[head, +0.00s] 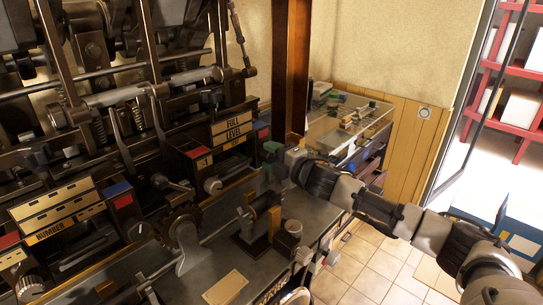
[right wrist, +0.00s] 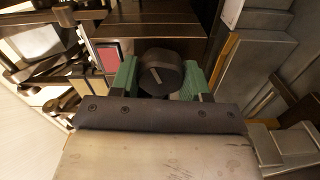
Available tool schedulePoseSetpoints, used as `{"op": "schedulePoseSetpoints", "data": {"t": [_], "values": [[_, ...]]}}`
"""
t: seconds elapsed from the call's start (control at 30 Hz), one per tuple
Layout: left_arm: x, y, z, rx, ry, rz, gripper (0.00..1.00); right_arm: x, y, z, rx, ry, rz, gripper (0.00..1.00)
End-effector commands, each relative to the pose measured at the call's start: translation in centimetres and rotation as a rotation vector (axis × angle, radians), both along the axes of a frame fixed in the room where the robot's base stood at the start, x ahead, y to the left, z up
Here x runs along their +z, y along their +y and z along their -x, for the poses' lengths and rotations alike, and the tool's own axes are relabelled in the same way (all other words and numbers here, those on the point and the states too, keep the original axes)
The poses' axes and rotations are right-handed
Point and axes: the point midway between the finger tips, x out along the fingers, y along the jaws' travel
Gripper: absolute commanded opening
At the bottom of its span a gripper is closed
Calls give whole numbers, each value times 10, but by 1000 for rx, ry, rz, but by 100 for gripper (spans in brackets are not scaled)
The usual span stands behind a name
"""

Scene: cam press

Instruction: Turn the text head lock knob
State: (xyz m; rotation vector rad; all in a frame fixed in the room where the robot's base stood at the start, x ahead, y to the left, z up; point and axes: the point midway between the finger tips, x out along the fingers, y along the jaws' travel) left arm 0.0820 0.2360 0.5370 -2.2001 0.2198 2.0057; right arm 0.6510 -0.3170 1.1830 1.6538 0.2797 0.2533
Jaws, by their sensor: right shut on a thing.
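My right gripper (head: 270,152) reaches in from the right in the head view, to the right of the machine block labelled FULL LEVEL (head: 234,129). In the right wrist view its green fingers (right wrist: 160,78) are shut on a dark round knob (right wrist: 162,70), one finger on each side. A pale slanted line marks the knob's face. In the head view I cannot make out this knob at the gripper. I cannot read a label naming it. My left gripper is not in view.
The dark press machinery fills the left of the head view. A metal work surface (head: 283,189) lies below the gripper. A glass-topped cabinet (head: 345,130) stands behind, by a brown post (head: 291,70). Tiled floor (head: 385,270) is open at lower right. A red square (right wrist: 108,58) lies beside the knob.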

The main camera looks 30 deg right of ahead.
Motion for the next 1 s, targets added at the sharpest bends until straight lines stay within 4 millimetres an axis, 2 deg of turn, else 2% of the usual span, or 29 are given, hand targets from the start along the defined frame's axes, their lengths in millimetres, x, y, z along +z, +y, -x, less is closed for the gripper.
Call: {"op": "schedulePoseSetpoints", "data": {"t": [0.3,0.33,0.47,0.8,0.87,1.0], "values": [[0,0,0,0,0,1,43,-2,0,0,0,3,1,23],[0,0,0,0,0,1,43,-2,0,0,0,3,0,51],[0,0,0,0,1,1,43,-2,0,0,0,3,0,71],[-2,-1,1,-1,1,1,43,-2,-1,3,0,1,-1,72],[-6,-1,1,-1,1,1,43,-3,-4,8,-2,2,1,72],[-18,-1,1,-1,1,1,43,-7,-11,32,0,3,4,72]]}}
